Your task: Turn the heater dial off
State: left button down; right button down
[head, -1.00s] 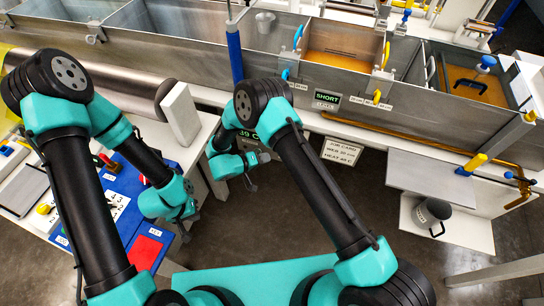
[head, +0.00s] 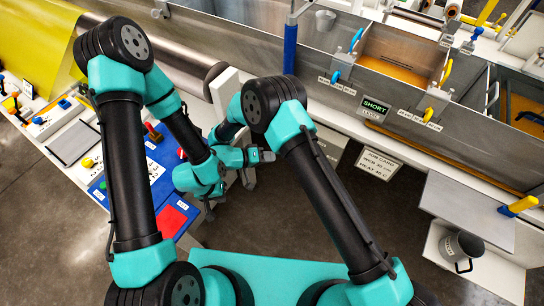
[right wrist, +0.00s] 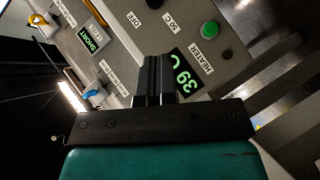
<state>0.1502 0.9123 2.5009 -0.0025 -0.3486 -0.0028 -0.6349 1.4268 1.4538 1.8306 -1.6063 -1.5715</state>
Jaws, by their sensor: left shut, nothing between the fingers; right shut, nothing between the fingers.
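The heater panel shows in the right wrist view. I cannot make out the dial's pointer or setting. My right gripper (right wrist: 155,60) is shut and empty in front of the panel, covering part of the display. In the head view my right wrist (head: 240,157) is partly hidden by its own arm. My left gripper (head: 214,208) is shut and empty by the blue board.
The blue board (head: 133,193) lies left, with a red square (head: 171,219). A metal tank wall (head: 440,135) runs along the back, with a SHORT display (head: 375,105). A grey shelf (head: 466,211) and a mug (head: 463,247) stand right. Floor shows between.

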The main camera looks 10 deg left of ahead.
jog(key=c, duration=1.8)
grip_release()
jog(key=shift+c, duration=0.2)
jog(key=o, duration=0.6)
jog(key=shift+d+r, duration=0.15)
jog(key=shift+d, duration=0.25)
jog(key=shift+o, duration=0.2)
jog(key=d+r+m+t, duration=0.2)
jog(key=d+t, duration=0.3)
jog(key=d, duration=0.2)
jog(key=shift+s+r+m, duration=0.15)
jog(key=shift+s+m, duration=0.1)
jog(key=shift+m, duration=0.15)
jog(key=s+d+f+m+t+y, duration=0.2)
jog(key=s+d+m+y, duration=0.4)
jog(key=s+y, duration=0.3)
jog(key=shift+s+d+f+m+t, duration=0.15)
jog(key=shift+s+f+m+t, duration=0.15)
jog(key=shift+s+t, duration=0.25)
jog(key=shift+w, duration=0.2)
jog(key=x, duration=1.7)
jog(key=shift+w, duration=0.15)
